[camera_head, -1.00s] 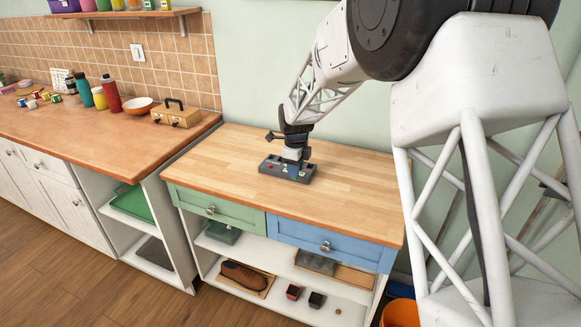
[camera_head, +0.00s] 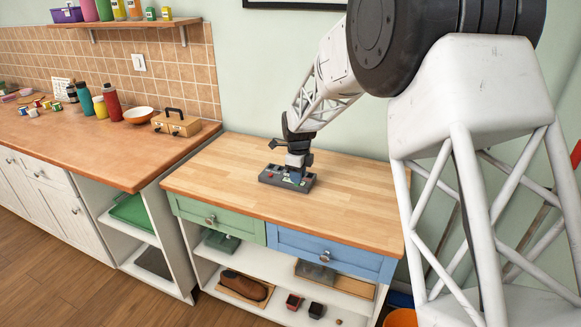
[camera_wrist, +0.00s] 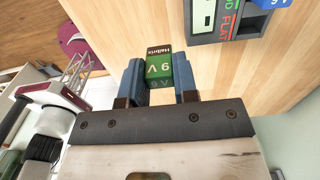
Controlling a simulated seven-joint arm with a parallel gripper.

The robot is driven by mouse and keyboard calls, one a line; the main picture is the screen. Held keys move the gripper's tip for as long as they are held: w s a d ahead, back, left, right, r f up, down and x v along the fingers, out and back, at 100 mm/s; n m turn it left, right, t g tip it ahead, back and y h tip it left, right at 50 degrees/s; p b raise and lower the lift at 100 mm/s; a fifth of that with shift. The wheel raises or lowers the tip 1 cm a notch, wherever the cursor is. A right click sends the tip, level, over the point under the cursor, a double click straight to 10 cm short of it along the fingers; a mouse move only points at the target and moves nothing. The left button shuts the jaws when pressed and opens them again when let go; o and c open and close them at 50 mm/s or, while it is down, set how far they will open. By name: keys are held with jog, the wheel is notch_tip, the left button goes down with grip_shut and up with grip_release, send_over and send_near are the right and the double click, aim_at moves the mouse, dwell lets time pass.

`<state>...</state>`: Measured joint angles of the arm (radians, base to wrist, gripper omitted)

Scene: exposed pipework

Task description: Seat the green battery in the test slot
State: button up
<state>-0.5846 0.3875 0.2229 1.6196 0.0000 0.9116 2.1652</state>
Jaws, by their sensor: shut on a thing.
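The green battery (camera_wrist: 157,69), marked 9V with a black end, is between the fingers of my gripper (camera_wrist: 160,76) in the wrist view. The gripper is shut on it. The grey tester tray (camera_wrist: 228,37) is at the upper right of that view, apart from the battery. In the head view my gripper (camera_head: 297,176) is at the right part of the tray (camera_head: 270,178), and the battery is hard to make out there. I cannot tell which compartment is the test slot.
A blue battery (camera_wrist: 271,3) shows at the tray's upper right corner in the wrist view. The wooden tabletop (camera_head: 350,207) around the tray is clear. A tan case (camera_head: 176,124) and several bottles stand on the counter at left.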

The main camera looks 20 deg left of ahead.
jog(key=shift+w+a+f, duration=0.2)
jog(key=shift+w+a, duration=1.05)
jog(key=shift+w, duration=0.65)
jog(key=shift+w+a+f, duration=0.2)
jog(key=shift+w+a, duration=1)
jog(key=shift+w, duration=0.65)
jog(key=shift+w+a+f, duration=0.2)
jog(key=shift+w+a, duration=1.05)
jog(key=shift+w, duration=0.65)
jog(key=shift+f, duration=0.1)
jog(key=shift+f, duration=1.7)
jog(key=shift+f, duration=0.1)
jog(key=o, duration=0.9)
notch_tip(320, 180, up, 12)
jog(key=shift+r, duration=0.15)
jog(key=shift+d, duration=0.15)
